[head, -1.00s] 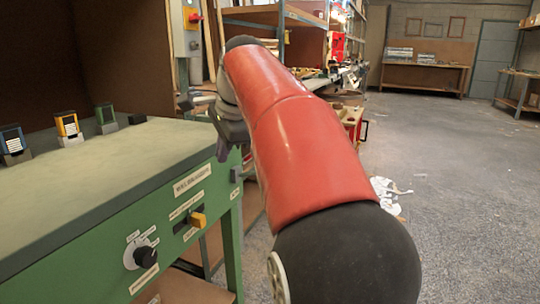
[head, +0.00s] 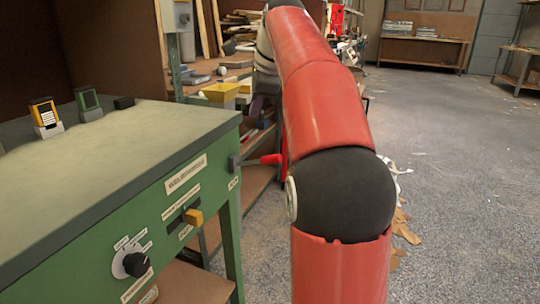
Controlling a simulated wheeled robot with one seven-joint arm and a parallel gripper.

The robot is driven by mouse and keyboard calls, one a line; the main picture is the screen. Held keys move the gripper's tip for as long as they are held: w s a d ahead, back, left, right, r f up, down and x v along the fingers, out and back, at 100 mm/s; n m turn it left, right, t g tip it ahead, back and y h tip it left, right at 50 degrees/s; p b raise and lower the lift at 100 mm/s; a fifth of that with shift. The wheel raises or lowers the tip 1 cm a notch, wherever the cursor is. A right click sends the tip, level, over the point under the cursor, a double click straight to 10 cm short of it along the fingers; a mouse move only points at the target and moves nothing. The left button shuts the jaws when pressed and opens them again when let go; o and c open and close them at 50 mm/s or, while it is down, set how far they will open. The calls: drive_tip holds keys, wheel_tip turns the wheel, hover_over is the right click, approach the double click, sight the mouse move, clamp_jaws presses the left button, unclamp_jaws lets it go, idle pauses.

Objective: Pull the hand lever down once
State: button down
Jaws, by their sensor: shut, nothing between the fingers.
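The hand lever (head: 265,160) is a red bar on a dark bracket at the right end of the green bench (head: 205,165) in the head view. It sticks out to the right, close to level, and its far end lies partly behind my arm. My gripper (head: 263,104) is a dark shape beyond the bench's right end, above the lever in the picture and apart from it. My red arm partly hides it. Its fingers are shut and hold nothing.
The bench front carries a black knob (head: 136,264) and a yellow slider (head: 193,217). Small yellow and green devices stand on its top. Shelving with a yellow bin (head: 220,92) stands behind. Open floor lies to the right.

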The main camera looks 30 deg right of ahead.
drive_tip(key=b, duration=0.6)
hover_over(269, 156)
drive_tip(key=f, duration=0.4)
drive_tip(key=w+f, duration=0.1)
drive_tip(key=f, duration=0.1)
drive_tip(key=shift+a+f, duration=0.15)
drive_tip(key=shift+a, duration=0.15)
drive_tip(key=shift+s+d+f+b, duration=0.15)
drive_tip(key=shift+s+f+b, duration=0.1)
drive_tip(key=shift+f, duration=0.2)
drive_tip(key=shift+s+d+f+b, duration=0.1)
drive_tip(key=shift+f+b, duration=0.1)
drive_tip(key=shift+f, duration=0.2)
idle(0.4)
drive_tip(key=shift+s+f, duration=0.15)
drive_tip(key=shift+f, duration=0.2)
